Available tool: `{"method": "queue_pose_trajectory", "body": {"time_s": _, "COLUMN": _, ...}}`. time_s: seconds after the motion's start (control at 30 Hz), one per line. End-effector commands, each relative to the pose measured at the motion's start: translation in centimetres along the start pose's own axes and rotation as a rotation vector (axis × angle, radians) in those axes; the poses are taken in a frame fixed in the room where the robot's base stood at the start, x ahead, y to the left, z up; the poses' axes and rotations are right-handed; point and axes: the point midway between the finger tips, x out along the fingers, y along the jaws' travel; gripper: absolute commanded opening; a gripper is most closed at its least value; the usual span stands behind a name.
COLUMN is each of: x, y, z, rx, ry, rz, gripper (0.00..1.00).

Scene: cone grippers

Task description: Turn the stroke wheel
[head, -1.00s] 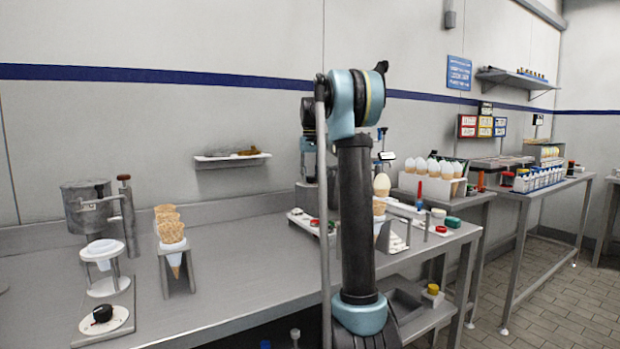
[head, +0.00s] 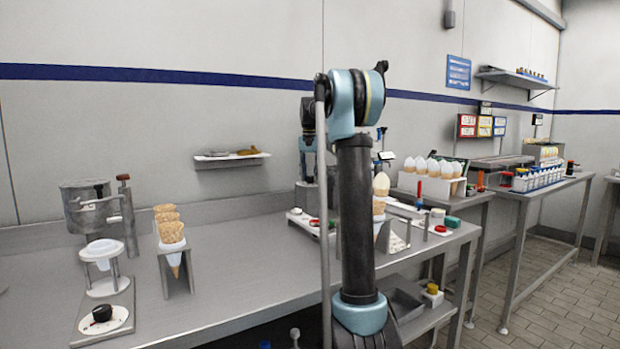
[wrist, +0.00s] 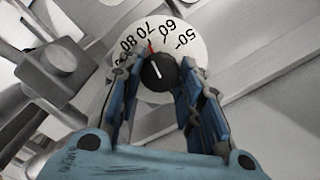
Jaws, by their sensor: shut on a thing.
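The stroke wheel is a black knob (wrist: 158,74) with a white line on a white dial (wrist: 125,32) in the wrist view. The dial reads 50, 60, 70 and 80, and a red mark (wrist: 150,46) sits near 70. The knob's white line points up, slightly left, toward the red mark. My gripper (wrist: 160,66) is shut on the knob, one finger on each side. In the head view my arm hides the gripper and this wheel.
Another black knob (head: 102,313) on a white disc stands at the left of the steel bench (head: 235,268), apart from my arm. Near it are a cone rack (head: 178,270) and a metal pot (head: 92,205). A white cone box (head: 430,185) stands to the right.

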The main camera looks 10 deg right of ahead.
Motion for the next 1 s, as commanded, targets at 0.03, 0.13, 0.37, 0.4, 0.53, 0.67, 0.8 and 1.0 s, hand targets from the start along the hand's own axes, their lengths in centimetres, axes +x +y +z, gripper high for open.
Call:
{"method": "queue_pose_trajectory", "body": {"time_s": 0.03, "x": 0.00, "y": -0.06, "z": 0.00, "rx": 0.014, "ry": 0.000, "rz": -0.001, "gripper": 0.10}}
{"method": "queue_pose_trajectory", "body": {"time_s": 0.13, "x": 0.00, "y": -0.07, "z": 0.01, "rx": 0.036, "ry": 0.000, "rz": -0.001, "gripper": 0.10}}
{"method": "queue_pose_trajectory", "body": {"time_s": 0.37, "x": 0.00, "y": -0.10, "z": 0.01, "rx": 0.051, "ry": 0.000, "rz": -0.001, "gripper": 0.10}}
{"method": "queue_pose_trajectory", "body": {"time_s": 0.4, "x": 0.00, "y": -0.11, "z": 0.01, "rx": 0.051, "ry": 0.000, "rz": -0.001, "gripper": 0.10}}
{"method": "queue_pose_trajectory", "body": {"time_s": 0.53, "x": 0.00, "y": -0.12, "z": 0.02, "rx": 0.050, "ry": 0.000, "rz": -0.002, "gripper": 0.10}}
{"method": "queue_pose_trajectory", "body": {"time_s": 0.67, "x": 0.00, "y": -0.13, "z": 0.02, "rx": 0.050, "ry": 0.000, "rz": -0.002, "gripper": 0.47}}
{"method": "queue_pose_trajectory", "body": {"time_s": 0.8, "x": 0.00, "y": -0.11, "z": 0.02, "rx": 0.050, "ry": 0.000, "rz": -0.001, "gripper": 0.54}}
{"method": "queue_pose_trajectory", "body": {"time_s": 1.0, "x": -0.02, "y": -0.09, "z": 0.03, "rx": 0.050, "ry": 0.000, "rz": -0.001, "gripper": 0.54}}
